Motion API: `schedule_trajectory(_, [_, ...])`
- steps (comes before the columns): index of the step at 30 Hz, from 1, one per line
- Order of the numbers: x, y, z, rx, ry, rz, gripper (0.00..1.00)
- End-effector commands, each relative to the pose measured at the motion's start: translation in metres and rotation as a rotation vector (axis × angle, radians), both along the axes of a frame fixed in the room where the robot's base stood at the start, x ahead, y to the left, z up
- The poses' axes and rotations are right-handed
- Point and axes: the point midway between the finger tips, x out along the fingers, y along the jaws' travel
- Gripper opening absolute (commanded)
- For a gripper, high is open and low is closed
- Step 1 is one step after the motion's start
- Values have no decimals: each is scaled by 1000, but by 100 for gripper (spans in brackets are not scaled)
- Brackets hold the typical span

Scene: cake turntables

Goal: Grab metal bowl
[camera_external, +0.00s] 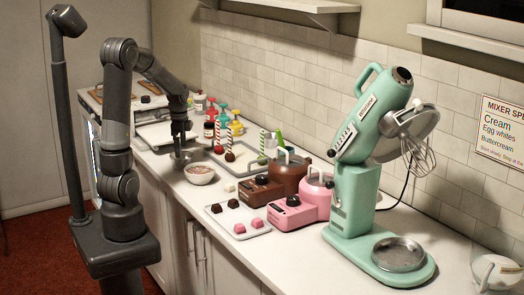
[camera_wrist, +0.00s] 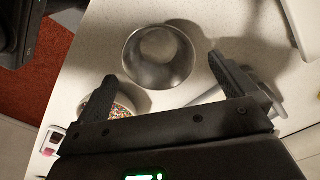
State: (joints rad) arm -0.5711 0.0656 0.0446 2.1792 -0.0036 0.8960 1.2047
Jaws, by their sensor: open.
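The metal bowl (camera_wrist: 158,72) is round, shiny grey and empty, and stands on the pale counter. In the external view the metal bowl (camera_external: 188,157) is small and partly hidden by my gripper (camera_external: 180,147), which points down at it. In the wrist view my gripper (camera_wrist: 162,68) is open, with one finger on each side of the bowl's near part in the picture. I cannot tell whether a finger touches the rim.
A white bowl of colourful sprinkles (camera_external: 200,174) stands close beside the metal bowl, and its sprinkles (camera_wrist: 120,110) show by the left finger. A tray of chocolates (camera_external: 238,220), brown and pink melting pots (camera_external: 318,192) and a mint mixer (camera_external: 355,190) stand further right. Bottles (camera_external: 222,122) stand behind.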

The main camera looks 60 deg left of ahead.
Motion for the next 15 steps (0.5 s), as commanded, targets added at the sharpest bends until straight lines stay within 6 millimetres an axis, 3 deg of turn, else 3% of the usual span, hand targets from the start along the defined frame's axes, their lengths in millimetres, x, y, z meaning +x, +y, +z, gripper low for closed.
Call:
schedule_trajectory(7, [-1,-2,-37,-2,4,1,100])
schedule_trajectory(15, [-1,-2,-46,0,0,1,100])
